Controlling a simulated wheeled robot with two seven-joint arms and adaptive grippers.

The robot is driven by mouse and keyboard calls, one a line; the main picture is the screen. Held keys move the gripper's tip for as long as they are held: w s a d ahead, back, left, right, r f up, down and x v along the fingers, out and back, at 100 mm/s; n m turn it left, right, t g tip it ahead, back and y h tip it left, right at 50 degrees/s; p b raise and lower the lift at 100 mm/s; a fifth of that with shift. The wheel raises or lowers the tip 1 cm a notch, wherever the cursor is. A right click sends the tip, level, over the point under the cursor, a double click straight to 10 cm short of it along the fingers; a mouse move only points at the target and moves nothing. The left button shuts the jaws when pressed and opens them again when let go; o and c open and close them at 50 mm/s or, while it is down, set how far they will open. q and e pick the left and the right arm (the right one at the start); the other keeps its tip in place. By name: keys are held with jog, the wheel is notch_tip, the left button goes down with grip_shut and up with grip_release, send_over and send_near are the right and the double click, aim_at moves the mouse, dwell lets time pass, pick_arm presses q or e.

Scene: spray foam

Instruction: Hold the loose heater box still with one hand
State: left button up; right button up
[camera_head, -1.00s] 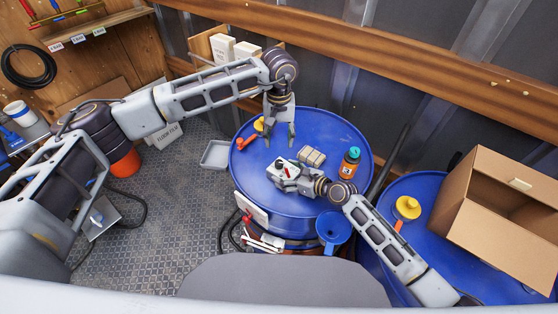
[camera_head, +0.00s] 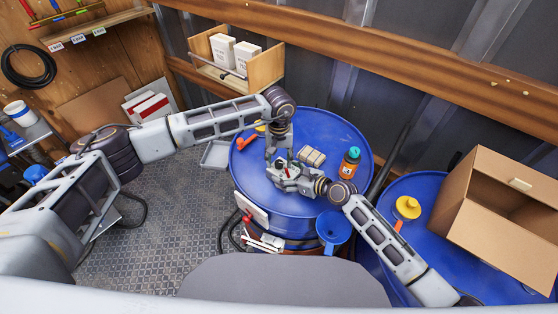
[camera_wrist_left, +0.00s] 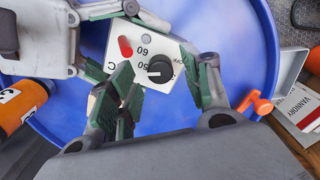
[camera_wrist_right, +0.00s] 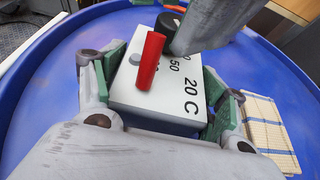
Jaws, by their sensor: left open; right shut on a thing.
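The heater box is a small white box with a red switch, a black knob and printed temperatures. It sits on the blue drum (camera_head: 335,125), and its top shows in the right wrist view (camera_wrist_right: 188,85) and left wrist view (camera_wrist_left: 140,45). My right gripper (camera_wrist_right: 165,92) is shut on the box, with one green-padded finger on each side. My left gripper (camera_wrist_left: 168,85) is open just above the box, its fingers either side of the black knob (camera_wrist_left: 160,69). I cannot tell if they touch it. In the head view my left gripper (camera_head: 278,150) partly hides the box.
A blue funnel (camera_head: 334,228) is at the front edge. A cardboard box (camera_head: 480,215) stands on the right drum.

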pick_arm(q)
jog(key=shift+f, duration=0.8)
jog(key=shift+c, duration=0.5)
jog(key=c, duration=1)
